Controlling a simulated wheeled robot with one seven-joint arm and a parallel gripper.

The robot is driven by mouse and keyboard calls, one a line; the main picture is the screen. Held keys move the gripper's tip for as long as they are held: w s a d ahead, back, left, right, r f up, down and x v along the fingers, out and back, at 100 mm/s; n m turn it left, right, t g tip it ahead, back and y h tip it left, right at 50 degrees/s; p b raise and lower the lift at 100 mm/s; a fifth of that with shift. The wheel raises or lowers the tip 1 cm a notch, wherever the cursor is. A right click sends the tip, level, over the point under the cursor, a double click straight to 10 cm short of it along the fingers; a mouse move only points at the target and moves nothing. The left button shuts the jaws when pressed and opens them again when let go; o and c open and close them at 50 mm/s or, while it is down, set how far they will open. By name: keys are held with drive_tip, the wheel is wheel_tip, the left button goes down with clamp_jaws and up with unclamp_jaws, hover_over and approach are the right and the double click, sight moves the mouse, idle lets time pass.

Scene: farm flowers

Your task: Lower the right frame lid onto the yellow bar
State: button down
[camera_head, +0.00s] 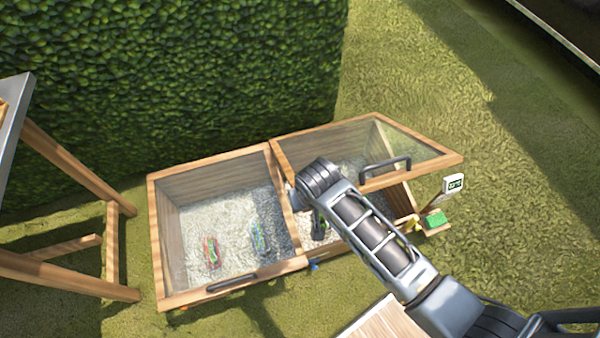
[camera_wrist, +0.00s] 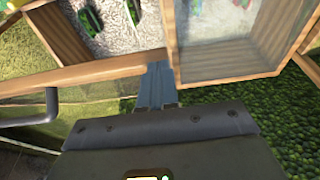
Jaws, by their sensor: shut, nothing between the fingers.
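The right frame lid (camera_head: 433,147) is a wood-edged glass panel with a dark handle (camera_head: 385,170). It stands raised and tilted above the right box. The yellow bar (camera_head: 416,224) shows as a small yellow piece at the box's front right corner, apart from the lid. My gripper (camera_wrist: 157,82) is shut and empty. In the wrist view its fingers lie close to a wooden lid edge (camera_wrist: 90,75) and the middle divider; contact cannot be told. The handle also shows there at the left (camera_wrist: 30,112).
A green block (camera_head: 435,219) and a small display (camera_head: 453,184) stand at the right corner. A hedge (camera_head: 180,80) stands behind and a wooden-legged table (camera_head: 70,265) at left. Grass at right is open.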

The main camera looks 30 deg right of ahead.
drive_tip(key=s+a+f+t+b, duration=0.1)
drive_tip(key=s+f+b, duration=0.2)
drive_tip(key=f+b, duration=0.4)
drive_tip(key=s+a+f+t+b, duration=0.1)
drive_tip(key=s+f+t+b, duration=0.1)
drive_tip(key=f+b, duration=0.4)
drive_tip(key=s+a+f+t+h+b, duration=0.1)
drive_tip(key=s+f+b, duration=0.4)
drive_tip(key=f, duration=0.9)
drive_tip(key=b, duration=0.2)
drive_tip(key=shift+f+t+b, duration=0.3)
drive_tip(key=shift+b, duration=0.05)
drive_tip(key=shift+r, duration=0.1)
